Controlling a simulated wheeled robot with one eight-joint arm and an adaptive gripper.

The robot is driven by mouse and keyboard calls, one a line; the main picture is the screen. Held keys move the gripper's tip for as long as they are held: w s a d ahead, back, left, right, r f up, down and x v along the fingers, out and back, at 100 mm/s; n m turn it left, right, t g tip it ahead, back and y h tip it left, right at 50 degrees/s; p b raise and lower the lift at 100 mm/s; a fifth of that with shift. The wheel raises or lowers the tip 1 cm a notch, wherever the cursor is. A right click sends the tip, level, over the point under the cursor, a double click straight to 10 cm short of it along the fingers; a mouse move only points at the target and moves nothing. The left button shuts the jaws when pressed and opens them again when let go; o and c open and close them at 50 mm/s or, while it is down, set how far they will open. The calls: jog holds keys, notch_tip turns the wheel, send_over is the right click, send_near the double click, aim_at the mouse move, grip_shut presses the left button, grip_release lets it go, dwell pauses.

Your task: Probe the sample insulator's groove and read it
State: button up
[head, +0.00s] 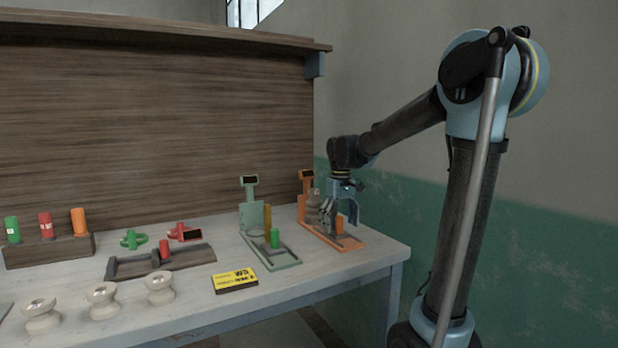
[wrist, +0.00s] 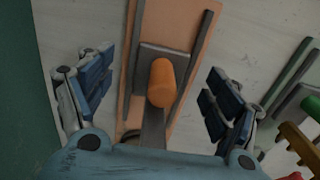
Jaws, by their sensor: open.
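Three cream spool-shaped insulators stand at the front left: the left one (head: 41,316), the middle one (head: 103,299) and the right one (head: 160,287). Which is the sample is not marked. A greyish ribbed piece (head: 312,200) stands at the orange gauge stand (head: 305,182), partly hidden by my gripper. My gripper (head: 341,217) is open, pointing down over that stand. In the wrist view its fingers (wrist: 160,88) are either side of an upright orange knob (wrist: 162,80), apart from it. The knob sits on a grey slide (wrist: 152,128) between rails. The stand's dark display is too small to read.
A green gauge stand (head: 249,191) with a green knob (head: 275,238) is just left of the orange one. A yellow-black box (head: 234,280) lies in front. A wooden rack (head: 50,251) holds green, red and orange cylinders. A grey fixture (head: 160,264) lies mid-bench. The back panel (head: 150,130) rises behind.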

jog(key=shift+r, duration=3.5)
jog(key=shift+m, duration=0.7)
jog(key=s+d+f, duration=0.1)
jog(key=s+d, duration=0.3)
jog(key=s+d+f, duration=0.1)
jog(key=s, duration=0.1)
jog(key=shift+d+f, duration=0.35)
jog(key=shift+d, duration=0.05)
jog(key=s+d+f+m+t, duration=0.1)
jog(key=s+d+f+m, duration=0.1)
jog(key=s+d+f, duration=0.4)
jog(key=s+d+f+m+t, duration=0.1)
jog(key=s+d+f+m, duration=0.2)
jog(key=s+f, duration=1)
jog(key=s+d, duration=0.1)
jog(key=d, duration=0.1)
jog(key=shift+d+f, duration=0.25)
jog(key=shift+d, duration=0.1)
